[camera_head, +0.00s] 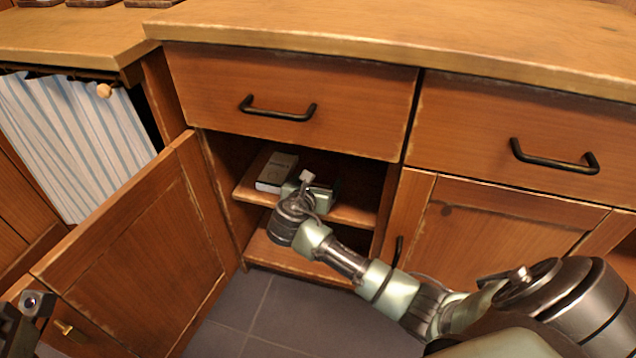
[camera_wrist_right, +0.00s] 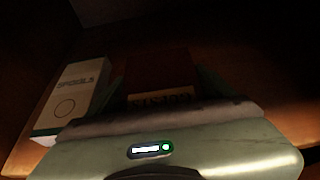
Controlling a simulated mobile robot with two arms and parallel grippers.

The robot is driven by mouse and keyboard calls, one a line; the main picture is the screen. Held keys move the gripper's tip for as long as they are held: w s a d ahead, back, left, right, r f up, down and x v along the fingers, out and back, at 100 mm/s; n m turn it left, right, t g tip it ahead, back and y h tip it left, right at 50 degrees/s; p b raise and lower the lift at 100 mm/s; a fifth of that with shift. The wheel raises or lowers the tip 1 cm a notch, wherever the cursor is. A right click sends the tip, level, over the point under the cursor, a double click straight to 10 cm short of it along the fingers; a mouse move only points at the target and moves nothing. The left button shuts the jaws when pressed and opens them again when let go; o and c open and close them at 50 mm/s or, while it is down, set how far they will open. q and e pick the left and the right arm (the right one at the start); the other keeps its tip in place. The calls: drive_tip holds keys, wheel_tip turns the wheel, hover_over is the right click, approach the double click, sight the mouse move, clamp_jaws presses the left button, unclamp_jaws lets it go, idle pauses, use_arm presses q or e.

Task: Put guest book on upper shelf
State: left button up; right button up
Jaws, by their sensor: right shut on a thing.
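The guest book (camera_wrist_right: 158,68) is dark reddish brown with a tan label in the right wrist view. It lies between the fingers of my right gripper (camera_wrist_right: 158,84), which is shut on it. In the head view my right gripper (camera_head: 312,190) reaches into the open cabinet at the upper shelf (camera_head: 352,214) and hides most of the book. Whether the book rests on the shelf board is hard to tell in the dark. Part of my left gripper (camera_head: 36,304) shows at the lower left edge; its jaws cannot be made out.
A white box marked SPOOLS (camera_head: 276,172) lies on the upper shelf just left of my right gripper. The open cabinet door (camera_head: 140,250) swings out at left. A drawer (camera_head: 290,95) sits above the opening, and a lower shelf (camera_head: 290,262) lies below.

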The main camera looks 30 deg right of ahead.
drive_tip(key=o, duration=1.7)
drive_tip(key=shift+f, duration=0.1)
drive_tip(key=shift+o, duration=0.2)
